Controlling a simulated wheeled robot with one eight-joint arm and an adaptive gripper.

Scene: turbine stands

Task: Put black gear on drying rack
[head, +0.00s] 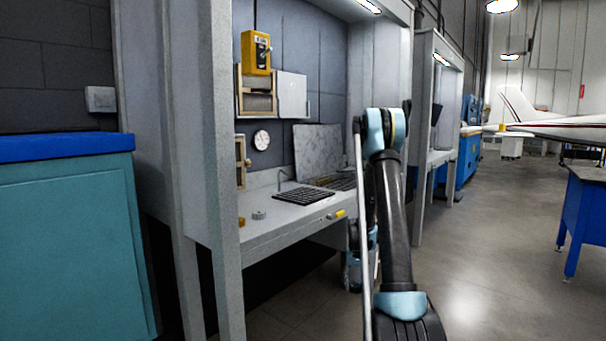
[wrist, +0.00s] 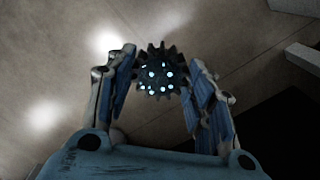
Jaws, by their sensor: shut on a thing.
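The black gear (wrist: 156,74) is between the two fingers of my gripper (wrist: 158,80) in the wrist view. My gripper is shut on it, and the floor shows below. The gear is dark and toothed, with several bright spots on its face. In the head view my arm hides the gripper and the gear. A black rack with a grid top (head: 304,197) lies on the grey workbench (head: 285,222) in the booth, left of my arm. I take it to be the drying rack; its top looks empty.
A small grey part (head: 259,215) and a yellow piece (head: 241,221) lie near the bench's left end. A yellow-handled item (head: 340,213) lies at its front edge. Booth posts (head: 228,170) flank the bench.

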